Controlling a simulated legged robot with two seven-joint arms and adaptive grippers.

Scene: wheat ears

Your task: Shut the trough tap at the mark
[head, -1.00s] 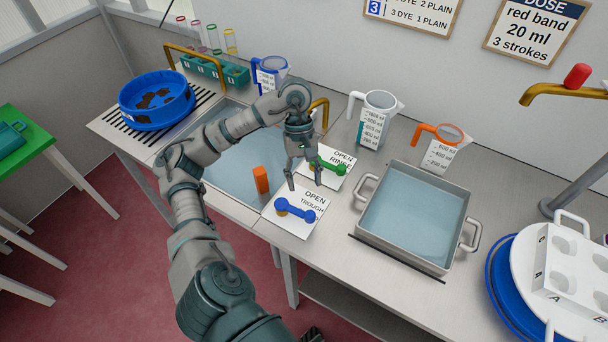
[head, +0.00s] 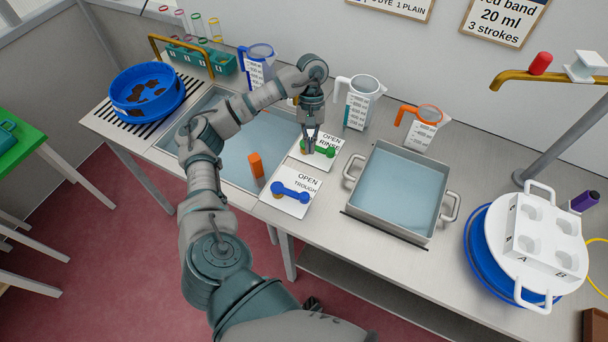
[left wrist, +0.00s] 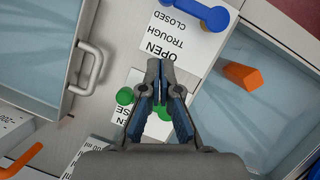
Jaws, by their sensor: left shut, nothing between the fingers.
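The trough tap (head: 291,190) is a blue handle on a white plate (head: 300,208) lettered OPEN and TROUGH, and it lies crosswise. It also shows at the top of the left wrist view (left wrist: 196,10), where the plate also reads CLOSED. The steel trough (head: 432,222) of water stands to the right; I cannot make out a level mark in it. My left gripper (head: 311,149) is shut and empty over the green rinse tap (head: 327,152), behind the blue tap. My right gripper is out of view.
A sink (head: 236,183) with an orange block (head: 256,165) lies left of the taps. A white jug (head: 362,102) and an orange-handled jug (head: 422,130) stand behind the trough. A white stand (head: 545,235) is at the right.

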